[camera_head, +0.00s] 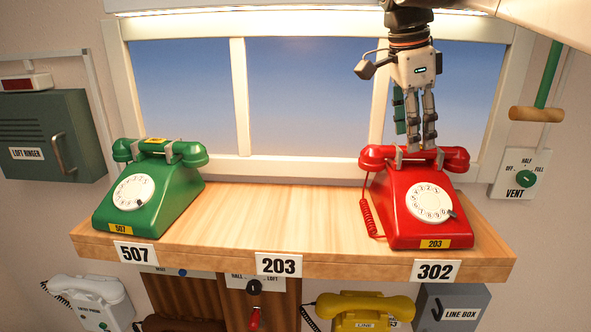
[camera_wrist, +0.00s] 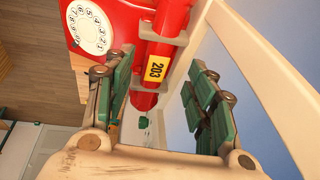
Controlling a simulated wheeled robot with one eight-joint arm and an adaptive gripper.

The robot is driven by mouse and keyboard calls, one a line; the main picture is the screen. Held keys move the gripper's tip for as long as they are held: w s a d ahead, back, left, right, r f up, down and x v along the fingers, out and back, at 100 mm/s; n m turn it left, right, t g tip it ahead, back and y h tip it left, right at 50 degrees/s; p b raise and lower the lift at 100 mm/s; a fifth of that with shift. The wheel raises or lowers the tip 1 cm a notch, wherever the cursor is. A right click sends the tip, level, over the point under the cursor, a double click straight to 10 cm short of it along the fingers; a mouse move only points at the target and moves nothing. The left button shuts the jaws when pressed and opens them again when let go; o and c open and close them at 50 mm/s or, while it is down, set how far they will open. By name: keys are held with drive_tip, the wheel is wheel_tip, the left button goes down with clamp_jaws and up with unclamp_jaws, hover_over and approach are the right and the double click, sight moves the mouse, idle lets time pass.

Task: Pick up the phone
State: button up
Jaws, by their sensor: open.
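The red dial phone (camera_head: 408,205) stands at the right end of the wooden shelf, with a yellow 203 tag on its front. Its red handset (camera_head: 375,157) lies across the cradle on top. My gripper (camera_head: 417,148) points down right at the handset, its fingertips overlapping the handset's middle in the head view. In the wrist view, the handset (camera_wrist: 172,30) with a 203 tag runs between my two open green-padded fingers (camera_wrist: 160,75). Gaps show on both sides; contact cannot be told. The green dial phone (camera_head: 150,190), tagged 507, stands at the left end with its handset on.
The wooden shelf (camera_head: 280,215) is clear between the phones. Its edge cards read 507, 203 and 302, with 302 (camera_head: 435,271) below the red phone. A window frame (camera_head: 240,95) rises behind. A yellow phone (camera_head: 365,308) and a white phone (camera_head: 95,300) are below.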

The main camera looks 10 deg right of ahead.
drive_tip(key=shift+s+x, duration=0.15)
drive_tip(key=shift+x, duration=0.7)
drive_tip(key=shift+s+x, duration=0.2)
drive_tip(key=shift+x, duration=0.6)
drive_tip(key=shift+s, duration=0.1)
clamp_jaws()
